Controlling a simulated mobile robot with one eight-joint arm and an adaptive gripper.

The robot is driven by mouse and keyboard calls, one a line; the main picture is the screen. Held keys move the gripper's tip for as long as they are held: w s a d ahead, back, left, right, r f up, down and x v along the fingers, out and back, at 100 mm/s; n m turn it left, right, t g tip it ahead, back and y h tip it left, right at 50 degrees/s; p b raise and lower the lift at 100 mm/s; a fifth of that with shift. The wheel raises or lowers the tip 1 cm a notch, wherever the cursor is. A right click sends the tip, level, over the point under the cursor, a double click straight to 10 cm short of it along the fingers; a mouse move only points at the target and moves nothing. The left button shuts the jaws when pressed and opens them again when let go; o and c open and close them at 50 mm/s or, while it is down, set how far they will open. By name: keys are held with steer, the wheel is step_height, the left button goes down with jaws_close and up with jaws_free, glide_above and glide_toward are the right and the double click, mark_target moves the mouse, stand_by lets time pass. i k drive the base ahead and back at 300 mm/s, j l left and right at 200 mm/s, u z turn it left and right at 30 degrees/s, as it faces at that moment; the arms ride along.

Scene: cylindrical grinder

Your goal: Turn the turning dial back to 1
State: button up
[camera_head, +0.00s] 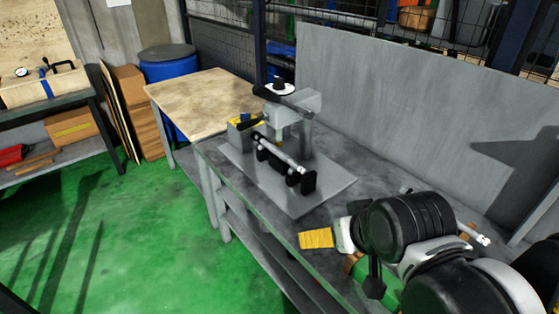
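The cylindrical grinder (302,112) stands on a grey base plate on the metal bench. On top of it is a black knob on a white disc (281,88), which looks like the turning dial. Its markings and setting are too small to read. A dark bar with a light rod (280,152) lies across the front of the machine. My arm comes in from the lower right. What seems to be my gripper (374,284) is at the front edge of the bench, well apart from the grinder and the dial. Its fingers are mostly hidden, so its opening cannot be told.
A yellow pad (316,238) lies on the bench beside my arm. A yellow-topped box (241,124) stands at the grinder's left. A tall grey panel (390,110) rises behind the bench. A wooden-topped table (203,98) adjoins at the left. The green floor (150,235) is clear.

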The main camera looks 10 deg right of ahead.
mark_target(243, 116)
steer(key=i+j, duration=0.15)
steer(key=j, duration=0.25)
steer(key=i+j, duration=0.1)
steer(key=j, duration=0.35)
steer(key=i+j, duration=0.15)
steer(key=j, duration=0.25)
steer(key=i+j+z, duration=0.1)
steer(key=j, duration=0.3)
steer(key=i+z, duration=0.1)
steer(key=i, duration=1.3)
